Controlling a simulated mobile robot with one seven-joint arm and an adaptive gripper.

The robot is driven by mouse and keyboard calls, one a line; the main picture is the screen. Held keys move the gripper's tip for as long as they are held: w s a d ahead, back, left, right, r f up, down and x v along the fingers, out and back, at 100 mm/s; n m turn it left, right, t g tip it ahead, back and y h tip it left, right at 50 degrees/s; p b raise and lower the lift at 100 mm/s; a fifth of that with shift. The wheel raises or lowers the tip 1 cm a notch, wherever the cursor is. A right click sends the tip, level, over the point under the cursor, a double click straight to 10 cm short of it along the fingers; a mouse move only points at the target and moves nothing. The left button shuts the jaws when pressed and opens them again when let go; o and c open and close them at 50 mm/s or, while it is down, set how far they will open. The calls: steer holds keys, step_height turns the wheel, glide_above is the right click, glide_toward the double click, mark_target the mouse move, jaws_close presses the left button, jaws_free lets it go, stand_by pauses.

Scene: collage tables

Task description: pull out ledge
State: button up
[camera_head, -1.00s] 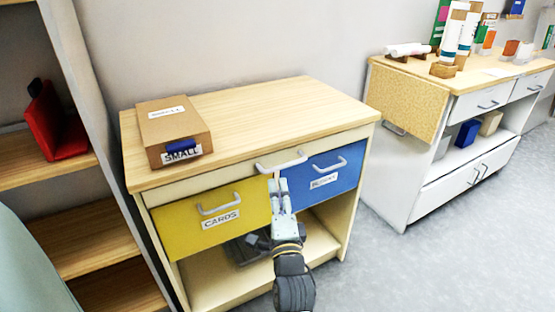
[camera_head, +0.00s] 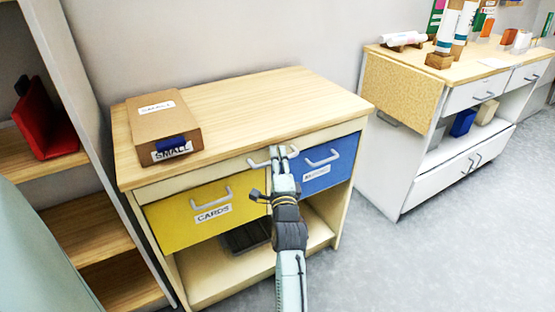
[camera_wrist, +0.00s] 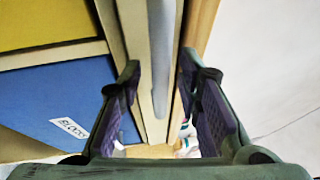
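The ledge (camera_head: 200,181) is a thin cream panel under the wooden tabletop, above the yellow and blue drawers. It sits flush with the cabinet front. Its pale bar handle (camera_head: 259,163) is partly hidden by my gripper (camera_head: 278,153) in the head view. In the wrist view, the handle (camera_wrist: 161,60) runs between the two fingers of my gripper (camera_wrist: 160,85). The fingers are apart, with gaps showing on both sides of the bar.
The yellow CARDS drawer (camera_head: 180,224) and the blue drawer (camera_head: 338,176) are closed below. A cardboard box labelled SMALL (camera_head: 165,125) stands on the tabletop (camera_head: 270,100). A shelf unit (camera_head: 95,230) is at left, a white cabinet (camera_head: 405,175) at right. Floor (camera_head: 440,260) in front is clear.

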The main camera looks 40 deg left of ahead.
steer(key=shift+c, duration=0.2)
jaws_close()
stand_by(0.6)
